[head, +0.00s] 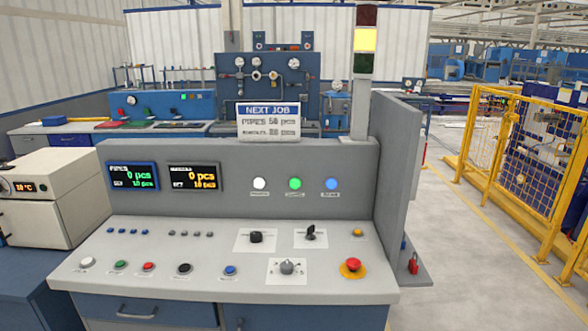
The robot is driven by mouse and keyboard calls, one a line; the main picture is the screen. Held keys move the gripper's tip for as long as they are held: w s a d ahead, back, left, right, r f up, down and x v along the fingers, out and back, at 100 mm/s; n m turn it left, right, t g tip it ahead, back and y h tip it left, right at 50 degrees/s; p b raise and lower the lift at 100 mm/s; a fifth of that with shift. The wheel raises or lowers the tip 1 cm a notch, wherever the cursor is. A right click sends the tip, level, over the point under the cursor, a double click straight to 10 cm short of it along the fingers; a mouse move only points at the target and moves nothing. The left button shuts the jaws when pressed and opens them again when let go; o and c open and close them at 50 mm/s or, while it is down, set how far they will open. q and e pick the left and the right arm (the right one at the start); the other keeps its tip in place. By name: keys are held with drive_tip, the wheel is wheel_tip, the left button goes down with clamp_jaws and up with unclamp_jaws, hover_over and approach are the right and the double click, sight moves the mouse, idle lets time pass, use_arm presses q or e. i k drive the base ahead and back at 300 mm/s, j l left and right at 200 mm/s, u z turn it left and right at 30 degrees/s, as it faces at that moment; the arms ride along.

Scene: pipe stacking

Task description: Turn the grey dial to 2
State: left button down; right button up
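The grey dial (287,267) sits on a white square plate at the lower middle of the control panel's sloped desk (215,285) in the head view. The marks around it are too small to read, so its setting cannot be told. A black round knob (256,237) on a white plate is above and left of it. A black switch (311,233) on another white plate is above and right of it. Neither of my grippers is in view.
A red mushroom button (353,265) on a yellow base is right of the dial. Blue, black, red, green and white buttons (230,270) line the desk's front left. An upright grey panel (398,170) closes the right side. Yellow fencing (520,150) stands beyond open floor.

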sight(287, 267)
drive_tip(key=l+u, duration=0.2)
drive_tip(key=l, duration=0.15)
drive_tip(key=k+l+u, duration=0.2)
drive_tip(key=l, duration=0.15)
drive_tip(key=l+u, duration=0.2)
drive_tip(key=l, duration=0.2)
drive_tip(key=k+l+u, duration=0.4)
drive_tip(key=l, duration=0.25)
drive_tip(key=i, duration=0.1)
